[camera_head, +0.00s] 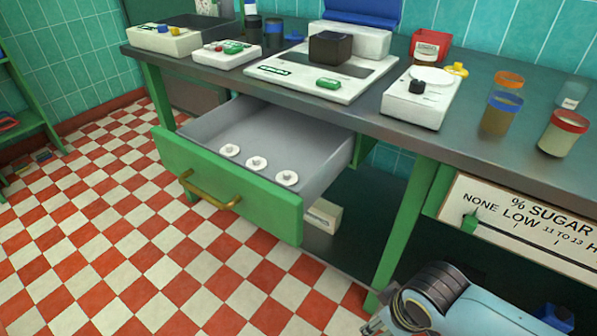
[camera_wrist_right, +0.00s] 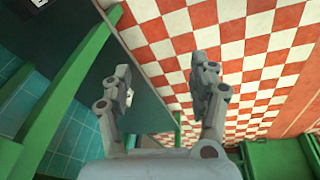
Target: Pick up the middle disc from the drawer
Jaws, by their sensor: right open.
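The open drawer (camera_head: 268,211) has a green front, a brass handle and a grey inside. Three small white discs lie in a row near its front. The middle disc (camera_head: 257,163) lies flat between the left disc (camera_head: 229,150) and the right disc (camera_head: 287,178), apart from both. My right gripper shows in the right wrist view (camera_wrist_right: 166,82) with its two fingers wide apart and nothing held. In the head view my right arm is at the bottom right, below the worktop and well away from the discs. My left gripper is out of view.
The worktop (camera_head: 480,138) above the drawer carries a scale (camera_head: 418,98), jars and small devices. A green table leg (camera_head: 402,230) stands between the drawer and my right arm. A small box (camera_head: 323,215) sits on the lower shelf. The checkered floor in front is clear.

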